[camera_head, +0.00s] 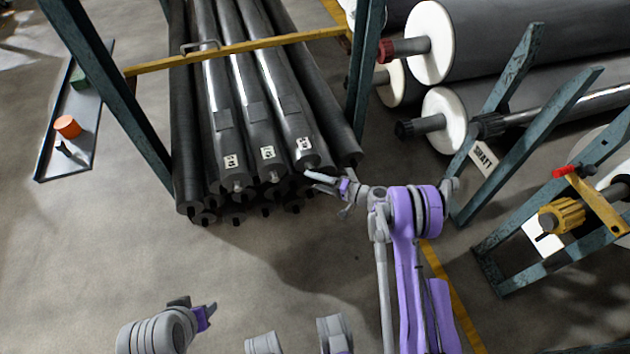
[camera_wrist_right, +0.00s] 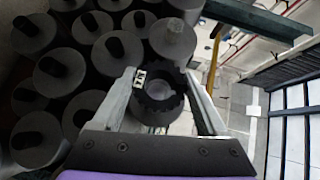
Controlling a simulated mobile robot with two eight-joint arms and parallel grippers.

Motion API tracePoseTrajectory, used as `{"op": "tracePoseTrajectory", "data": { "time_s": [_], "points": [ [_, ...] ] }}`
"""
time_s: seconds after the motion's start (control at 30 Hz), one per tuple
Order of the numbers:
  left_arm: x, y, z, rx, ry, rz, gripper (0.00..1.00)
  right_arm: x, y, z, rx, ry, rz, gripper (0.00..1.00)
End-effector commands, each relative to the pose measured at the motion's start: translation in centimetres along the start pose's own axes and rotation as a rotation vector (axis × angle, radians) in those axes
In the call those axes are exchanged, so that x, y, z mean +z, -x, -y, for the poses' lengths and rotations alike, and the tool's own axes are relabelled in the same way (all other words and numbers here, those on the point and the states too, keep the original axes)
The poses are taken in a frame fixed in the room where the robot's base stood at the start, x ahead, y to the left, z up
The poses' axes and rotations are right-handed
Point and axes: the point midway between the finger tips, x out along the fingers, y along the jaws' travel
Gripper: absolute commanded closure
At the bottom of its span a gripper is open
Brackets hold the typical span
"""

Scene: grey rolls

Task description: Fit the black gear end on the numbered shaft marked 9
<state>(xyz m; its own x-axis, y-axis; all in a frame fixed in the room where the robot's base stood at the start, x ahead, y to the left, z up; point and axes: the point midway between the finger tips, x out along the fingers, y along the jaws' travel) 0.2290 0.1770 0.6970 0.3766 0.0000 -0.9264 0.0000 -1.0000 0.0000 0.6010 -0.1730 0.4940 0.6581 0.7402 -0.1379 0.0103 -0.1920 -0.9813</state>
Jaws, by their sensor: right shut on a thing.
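Several dark grey shafts lie stacked in a rack, with white number labels near the ends of three: left (camera_head: 231,161), middle (camera_head: 267,152) and right (camera_head: 304,143). The digits are too small to read surely. My right gripper (camera_head: 327,186) is just in front of the right-hand shaft ends. In the right wrist view it is shut on the black gear end (camera_wrist_right: 158,108), held between both fingers. A lighter shaft end (camera_wrist_right: 173,40) shows just beyond the gear; I cannot tell whether they touch. My left gripper (camera_head: 195,309) is low, away from the rack; its jaw state is unclear.
Green rack posts (camera_head: 366,80) and a yellow crossbar (camera_head: 240,47) frame the stack. At left a tray (camera_head: 45,160) holds an orange piece (camera_head: 67,126). At right are large rolls (camera_head: 500,45) and a stand with a yellow gear (camera_head: 562,215). Floor before the stack is clear.

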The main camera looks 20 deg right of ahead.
Motion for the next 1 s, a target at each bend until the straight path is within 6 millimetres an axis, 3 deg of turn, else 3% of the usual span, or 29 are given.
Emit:
{"op": "tracePoseTrajectory", "data": {
  "time_s": [1.0],
  "points": [
    [0.14, -0.53, 0.0, 0.0, 0.0, 0.002, 0.5, -0.01, 0.0, 0.03, -0.001, 0.0, 0.0, 1.0]
  ]
}}
